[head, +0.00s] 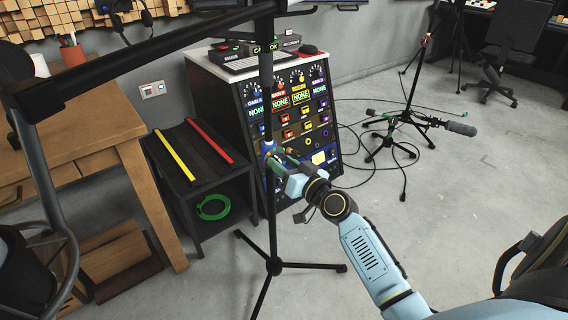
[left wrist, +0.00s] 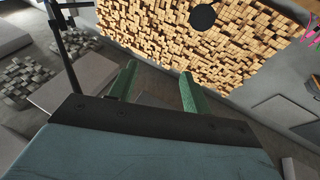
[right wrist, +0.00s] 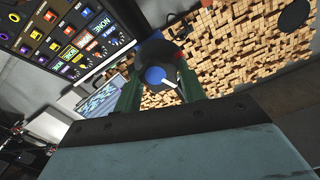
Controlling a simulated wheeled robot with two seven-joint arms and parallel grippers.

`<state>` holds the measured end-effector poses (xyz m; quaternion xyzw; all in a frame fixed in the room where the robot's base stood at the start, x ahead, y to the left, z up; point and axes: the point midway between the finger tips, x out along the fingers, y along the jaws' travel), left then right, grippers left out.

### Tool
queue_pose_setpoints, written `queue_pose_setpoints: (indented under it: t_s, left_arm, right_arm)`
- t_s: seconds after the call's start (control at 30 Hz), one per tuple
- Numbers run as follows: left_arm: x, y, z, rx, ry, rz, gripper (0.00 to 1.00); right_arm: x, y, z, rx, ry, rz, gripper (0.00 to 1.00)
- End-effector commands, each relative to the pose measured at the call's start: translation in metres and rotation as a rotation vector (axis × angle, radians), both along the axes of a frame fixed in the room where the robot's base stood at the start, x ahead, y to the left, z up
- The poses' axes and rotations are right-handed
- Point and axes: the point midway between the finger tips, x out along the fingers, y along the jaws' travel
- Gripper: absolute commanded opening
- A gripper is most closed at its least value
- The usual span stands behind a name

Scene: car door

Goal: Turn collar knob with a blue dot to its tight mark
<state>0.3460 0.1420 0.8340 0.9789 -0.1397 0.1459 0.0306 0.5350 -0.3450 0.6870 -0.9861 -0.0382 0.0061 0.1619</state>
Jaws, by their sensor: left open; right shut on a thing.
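The collar knob with a blue dot (right wrist: 155,75) sits between the green fingers of my right gripper (right wrist: 160,88) in the right wrist view. It is dark and round, with a white pointer toward the lower right. A small reddish patch shows on its upper right side; I cannot tell whether that is the tight mark. In the head view the blue knob (head: 268,145) is on the upright pole of the black stand (head: 266,95), and my right gripper (head: 273,155) is shut on it. My left gripper (left wrist: 158,86) is open and empty in the left wrist view.
The stand's boom crosses the upper left, and its tripod legs (head: 274,266) spread on the floor. Behind the pole is a rack cabinet (head: 322,160) with several coloured knobs. A low black shelf (head: 215,185) and wooden desk (head: 70,125) stand left.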

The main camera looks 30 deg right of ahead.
Motion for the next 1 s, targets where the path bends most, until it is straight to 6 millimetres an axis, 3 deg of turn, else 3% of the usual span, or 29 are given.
queue_pose_setpoints:
  t_s: [0.1,0.5,1.0]
  left_arm:
    - [0.001,0.002,-0.013,0.019,0.063,0.006,0.49]
    - [0.005,0.003,-0.03,0.053,0.173,0.012,0.49]
    - [0.006,0.004,-0.038,0.067,0.216,0.013,0.49]
  right_arm:
    - [0.0,0.0,0.0,0.094,0.008,0.0,0.18]
    - [0.0,-0.001,0.0,0.371,0.03,0.0,0.18]
    - [0.0,-0.001,0.0,0.475,0.037,0.0,0.18]
